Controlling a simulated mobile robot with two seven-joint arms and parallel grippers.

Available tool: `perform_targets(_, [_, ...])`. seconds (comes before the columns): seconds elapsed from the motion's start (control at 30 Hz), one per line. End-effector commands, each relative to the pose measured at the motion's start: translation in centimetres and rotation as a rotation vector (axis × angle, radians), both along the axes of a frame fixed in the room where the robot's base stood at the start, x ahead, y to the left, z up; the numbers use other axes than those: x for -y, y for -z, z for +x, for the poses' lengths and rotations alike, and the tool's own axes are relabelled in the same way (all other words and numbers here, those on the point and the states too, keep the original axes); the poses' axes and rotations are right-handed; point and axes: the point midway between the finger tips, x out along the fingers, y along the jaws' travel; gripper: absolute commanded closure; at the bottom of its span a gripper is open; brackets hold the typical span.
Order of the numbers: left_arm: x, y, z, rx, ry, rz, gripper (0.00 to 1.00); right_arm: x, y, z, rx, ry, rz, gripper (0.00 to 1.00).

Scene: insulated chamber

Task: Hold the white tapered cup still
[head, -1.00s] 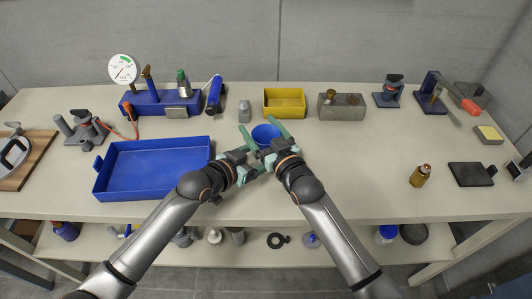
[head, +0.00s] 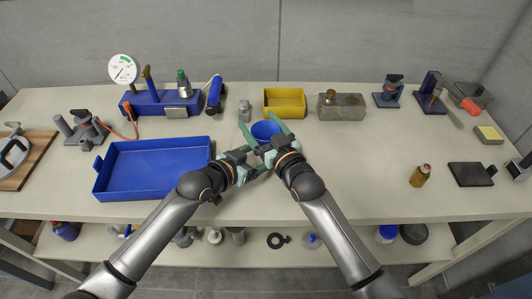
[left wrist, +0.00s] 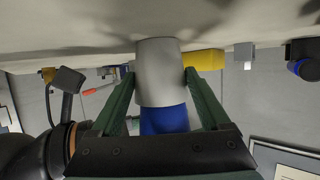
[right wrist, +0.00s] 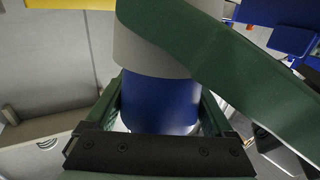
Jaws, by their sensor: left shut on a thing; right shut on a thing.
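The white tapered cup (left wrist: 160,72) looks grey-white in the left wrist view, between the fingers of my left gripper (head: 254,149), which is shut on it. Its base appears at the tabletop. A blue cup (head: 266,129) shows from above in the head view, where the white cup is hidden. In the left wrist view the blue cup (left wrist: 163,119) extends from the white cup's upper end; how deep it sits inside is hidden. My right gripper (head: 271,139) is shut on the blue cup (right wrist: 160,103). A left finger crosses the right wrist view.
A blue tray (head: 155,188) lies left of the grippers.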

Motion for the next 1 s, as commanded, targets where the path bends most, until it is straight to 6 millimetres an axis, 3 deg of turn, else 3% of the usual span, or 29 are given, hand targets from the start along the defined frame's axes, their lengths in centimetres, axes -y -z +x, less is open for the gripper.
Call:
perform_targets(0.03, [-0.2,1.1,-0.3,-0.021,0.000,0.014,0.92,0.0,-0.2,0.0,0.002,0.000,0.001,1.00])
perform_targets(1.0, [-0.2,1.1,-0.3,-0.021,0.000,0.014,0.92,0.0,-4.1,0.0,0.000,0.000,0.001,1.00])
